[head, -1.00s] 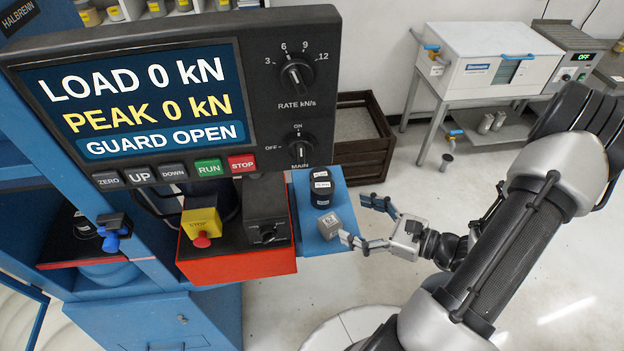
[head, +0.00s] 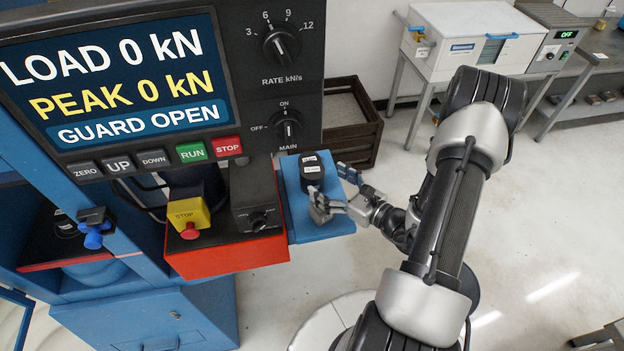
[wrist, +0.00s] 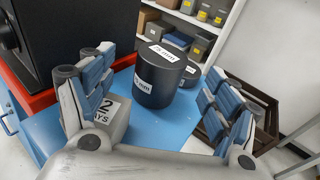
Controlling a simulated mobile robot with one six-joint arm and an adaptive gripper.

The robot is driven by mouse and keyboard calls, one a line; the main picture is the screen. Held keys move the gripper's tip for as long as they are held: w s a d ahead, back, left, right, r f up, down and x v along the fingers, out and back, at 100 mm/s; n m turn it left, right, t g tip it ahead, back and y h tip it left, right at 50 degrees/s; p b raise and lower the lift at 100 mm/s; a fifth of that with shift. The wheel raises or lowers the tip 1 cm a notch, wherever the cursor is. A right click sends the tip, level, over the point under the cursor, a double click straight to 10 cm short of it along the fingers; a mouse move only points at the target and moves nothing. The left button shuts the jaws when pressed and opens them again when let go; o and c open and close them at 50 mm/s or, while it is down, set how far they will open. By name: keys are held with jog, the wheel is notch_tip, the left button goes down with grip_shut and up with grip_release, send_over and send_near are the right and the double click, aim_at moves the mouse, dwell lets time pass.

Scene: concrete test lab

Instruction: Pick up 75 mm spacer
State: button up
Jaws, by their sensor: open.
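A black cylindrical spacer (wrist: 152,88) with white labels that seem to read 75 mm stands upright on a blue shelf (wrist: 180,128). It also shows in the head view (head: 312,178). A second, lower dark cylinder (wrist: 189,74) stands just behind it to the right in the wrist view. My gripper (wrist: 155,72) is open and empty. Its fingers lie left and right of the near spacer in the wrist view, with gaps on both sides. In the head view my gripper (head: 334,189) is at the shelf's right side, and one finger hides the spacer's lower part.
A grey cube (wrist: 117,122) with printed text sits on the shelf, close by the left finger. A dark crate (head: 352,130) stands on the floor behind. Floor on the right is open.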

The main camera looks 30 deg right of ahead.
aim_at(322, 176)
jog(key=b+x, duration=0.1)
jog(key=x, duration=0.4)
jog(key=shift+w+d+f, duration=0.1)
jog(key=shift+w, duration=0.15)
jog(key=shift+c, duration=0.2)
grip_shut()
jog(key=shift+w, duration=0.1)
dwell(0.8)
